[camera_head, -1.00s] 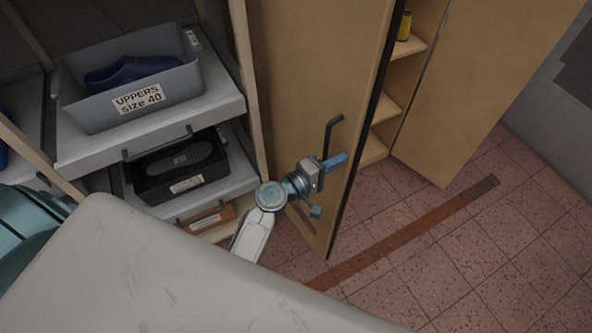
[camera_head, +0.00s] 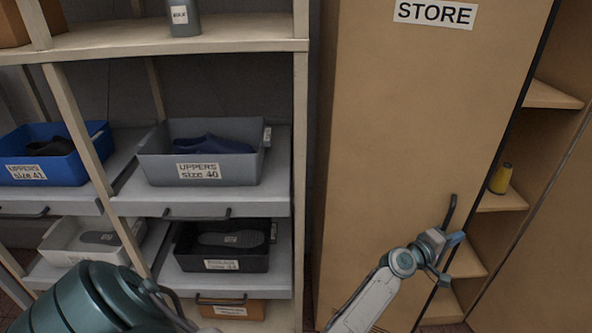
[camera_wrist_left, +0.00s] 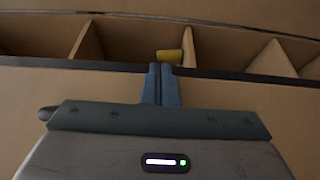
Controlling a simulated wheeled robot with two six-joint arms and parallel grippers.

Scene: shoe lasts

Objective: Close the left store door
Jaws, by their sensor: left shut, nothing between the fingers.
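The left store door (camera_head: 415,120) is a tall tan panel with a STORE sign (camera_head: 436,13) and a black bar handle (camera_head: 449,212) near its right edge. It stands partly open, with shelves showing past that edge. My left gripper (camera_head: 457,239) is shut and empty, at the door's free edge just below the handle. In the left wrist view its blue fingers (camera_wrist_left: 161,84) are together across the dark door edge, with the cupboard's compartments beyond. I cannot tell whether they touch the door. My right gripper is not in view.
A second tan door panel (camera_head: 550,245) is at the far right. A yellow object (camera_head: 501,178) stands on a cupboard shelf (camera_head: 500,200). To the left, a rack holds a grey bin (camera_head: 155,165), a blue bin (camera_head: 22,172) and a black bin (camera_head: 190,255).

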